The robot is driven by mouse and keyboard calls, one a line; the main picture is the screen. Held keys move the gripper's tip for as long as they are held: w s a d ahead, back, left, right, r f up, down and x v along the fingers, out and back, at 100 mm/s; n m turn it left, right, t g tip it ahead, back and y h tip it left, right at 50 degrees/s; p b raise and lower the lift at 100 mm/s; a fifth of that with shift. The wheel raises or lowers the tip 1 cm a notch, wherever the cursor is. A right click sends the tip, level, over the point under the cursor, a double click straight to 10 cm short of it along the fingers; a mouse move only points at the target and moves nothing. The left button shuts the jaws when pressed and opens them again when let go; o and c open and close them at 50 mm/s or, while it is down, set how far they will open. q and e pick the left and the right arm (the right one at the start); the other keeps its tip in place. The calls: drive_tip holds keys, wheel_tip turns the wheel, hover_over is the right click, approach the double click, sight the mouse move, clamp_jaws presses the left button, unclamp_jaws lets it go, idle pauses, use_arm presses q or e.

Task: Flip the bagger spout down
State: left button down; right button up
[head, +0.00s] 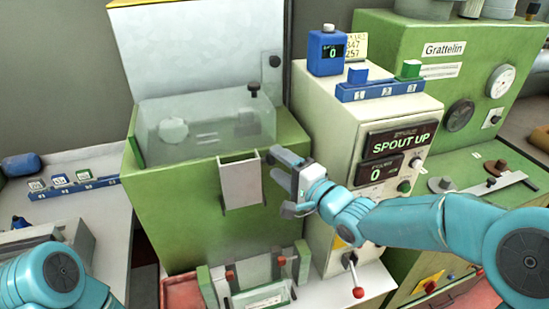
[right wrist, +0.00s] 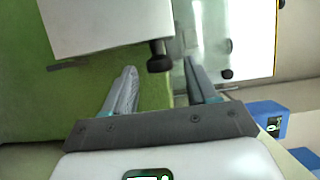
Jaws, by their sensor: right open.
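The bagger spout (head: 240,183) is a pale grey chute on the front of the green bagger (head: 165,205), and it stands upright. The display (head: 400,141) reads "SPOUT UP". My right gripper (head: 277,167) is open at the right edge of the spout, its fingers pointing left toward it. In the right wrist view a pale panel, which looks like the spout (right wrist: 100,22), has a dark knob (right wrist: 159,58) at its corner. The knob lies between my open fingertips (right wrist: 163,72), and I cannot tell whether they touch it. My left arm shows at lower left, its gripper out of frame.
A clear cover (head: 205,125) sits above the spout. The cream control cabinet (head: 325,110) stands close on the right, with a red-knobbed lever (head: 357,291) low on its front. A green-sided holder (head: 262,297) stands below the spout. A green machine (head: 440,75) is at right.

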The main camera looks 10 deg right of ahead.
drive_tip(key=shift+x, duration=0.9)
drive_tip(key=shift+a, duration=0.1)
clamp_jaws()
drive_tip(key=s+d+f+n+t+y+b, duration=0.1)
drive_tip(key=s+f+n+t+y+b, duration=0.1)
drive_tip(key=b, duration=2.1)
drive_tip(key=shift+s+d+n+t+y, duration=0.2)
drive_tip(key=shift+s+n+t+y, duration=1.05)
drive_tip(key=shift+s, duration=1.15)
drive_tip(key=shift+m+y, duration=0.35)
